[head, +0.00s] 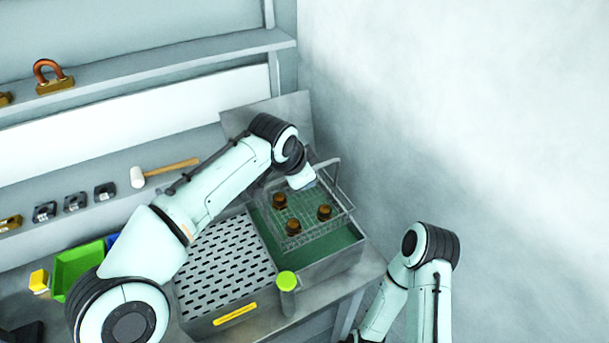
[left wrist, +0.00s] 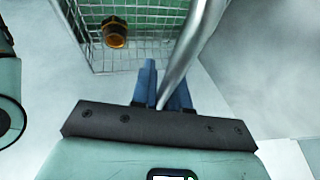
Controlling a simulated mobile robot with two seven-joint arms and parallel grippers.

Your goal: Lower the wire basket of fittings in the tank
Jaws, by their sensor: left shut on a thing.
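The wire basket (head: 298,241) is over the green-filled right bay of the tank (head: 335,264). I cannot tell how deep its bottom sits. It holds 3 brown fittings (head: 292,227); one fitting (left wrist: 115,32) also shows in the left wrist view. My left gripper (head: 311,186) reaches over the basket from the left. In the left wrist view its blue fingers (left wrist: 163,90) are shut on the basket's handle bar (left wrist: 190,52). My right arm is at the lower right, beside the tank; its gripper is out of the picture.
A perforated plate (head: 225,262) covers the bay left of the basket. A green-topped cylinder (head: 287,281) stands at the tank's front. A green bin (head: 78,268), a mallet (head: 138,177) and small blocks lie left. A plain wall is close on the right.

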